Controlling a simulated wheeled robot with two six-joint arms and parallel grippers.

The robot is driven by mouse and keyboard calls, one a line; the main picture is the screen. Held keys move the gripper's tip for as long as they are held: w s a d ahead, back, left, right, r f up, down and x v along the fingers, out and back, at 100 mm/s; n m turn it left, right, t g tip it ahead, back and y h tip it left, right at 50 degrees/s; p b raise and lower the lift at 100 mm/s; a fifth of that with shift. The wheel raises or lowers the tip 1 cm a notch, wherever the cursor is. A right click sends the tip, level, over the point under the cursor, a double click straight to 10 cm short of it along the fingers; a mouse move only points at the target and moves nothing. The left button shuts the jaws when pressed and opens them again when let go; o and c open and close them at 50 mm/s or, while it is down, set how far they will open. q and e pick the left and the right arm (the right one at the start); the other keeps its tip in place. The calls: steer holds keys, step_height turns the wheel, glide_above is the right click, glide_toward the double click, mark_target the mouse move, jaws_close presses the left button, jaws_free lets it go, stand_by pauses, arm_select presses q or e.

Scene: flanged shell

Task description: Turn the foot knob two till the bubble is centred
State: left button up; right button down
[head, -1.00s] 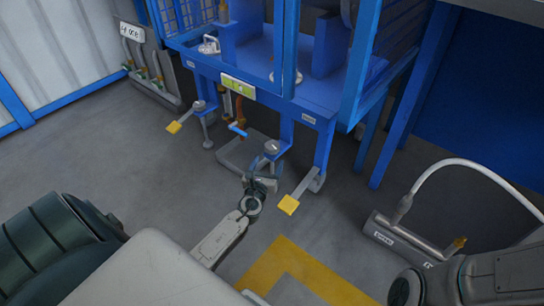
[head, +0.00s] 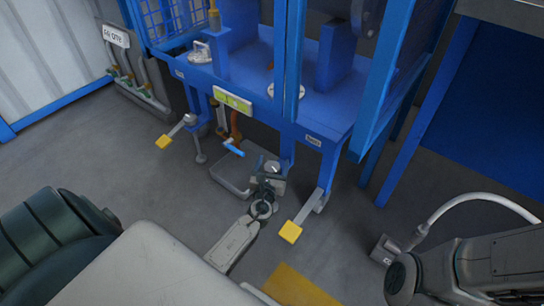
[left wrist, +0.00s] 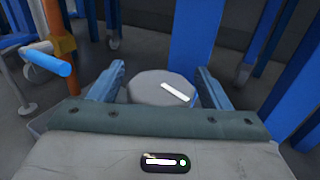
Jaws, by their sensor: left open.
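The foot knob (head: 270,167) is a grey, round-topped knob with a white mark, under the front edge of the blue frame. In the left wrist view the knob (left wrist: 160,88) sits between the two blue fingers of my open left gripper (left wrist: 158,84), with a gap showing on each side. In the head view my left gripper (head: 268,180) is at the knob and partly covers it. A green and white level plate (head: 232,103) is on the frame's front edge; I cannot make out a bubble.
Yellow-ended pedals (head: 291,232) stick out on both sides of the knob. A blue-handled valve (head: 232,147) on an orange pipe is left of it, above a grey tray (head: 228,180). A pale hose (head: 475,203) lies at the right. Floor in front is partly clear.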

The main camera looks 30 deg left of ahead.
arm_select(q)
steer(key=shift+w, duration=0.1)
steer(key=c, duration=1)
steer(key=m+t+h+b, duration=0.1)
steer(key=m+h+b, duration=0.1)
steer(key=h, duration=0.1)
steer(key=shift+f, duration=0.2)
steer(key=shift+d+r+m+h+b, duration=0.2)
steer(key=shift+m+h+b, duration=0.45)
steer(key=shift+h, duration=0.35)
steer(key=shift+r, duration=0.1)
steer(key=o, duration=1)
